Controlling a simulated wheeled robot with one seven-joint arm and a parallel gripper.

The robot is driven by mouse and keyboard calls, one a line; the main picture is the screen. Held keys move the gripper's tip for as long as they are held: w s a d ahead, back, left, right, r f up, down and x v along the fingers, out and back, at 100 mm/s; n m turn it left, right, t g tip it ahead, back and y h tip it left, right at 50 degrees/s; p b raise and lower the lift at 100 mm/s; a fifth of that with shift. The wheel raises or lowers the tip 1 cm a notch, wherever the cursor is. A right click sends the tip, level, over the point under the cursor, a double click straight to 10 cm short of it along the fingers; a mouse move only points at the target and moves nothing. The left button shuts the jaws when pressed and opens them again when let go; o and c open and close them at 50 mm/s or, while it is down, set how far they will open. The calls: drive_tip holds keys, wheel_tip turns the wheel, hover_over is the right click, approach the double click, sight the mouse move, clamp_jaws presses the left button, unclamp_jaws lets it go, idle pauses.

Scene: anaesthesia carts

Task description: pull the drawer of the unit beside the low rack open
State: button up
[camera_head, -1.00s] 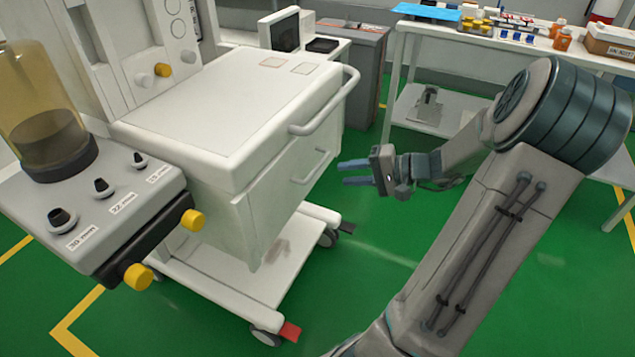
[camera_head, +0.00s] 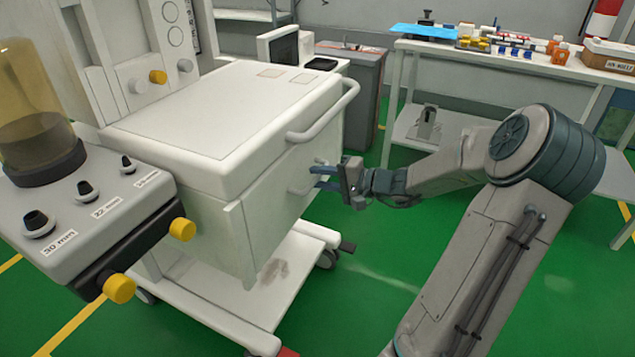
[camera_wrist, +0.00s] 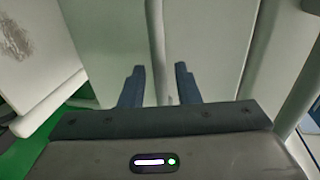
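The white unit (camera_head: 215,125) stands left of centre in the head view, with a drawer front (camera_head: 262,215) on its right-facing side. A bar handle (camera_head: 298,189) sits on that front. My gripper (camera_head: 320,177) is at the handle, its blue fingers pointing at the front. In the wrist view my gripper (camera_wrist: 160,85) has its two fingers apart, with the handle bar (camera_wrist: 157,45) running between them. Contact with the bar cannot be made out. The drawer looks closed. Which thing is the low rack is not clear.
A curved push rail (camera_head: 325,115) juts out above the drawer handle. A white table (camera_head: 480,55) with bottles and boxes stands at the back right. A grey cabinet (camera_head: 362,95) is behind the unit. Green floor (camera_head: 370,270) is free in front of the drawer.

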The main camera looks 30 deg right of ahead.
drive_tip(key=shift+x, duration=0.75)
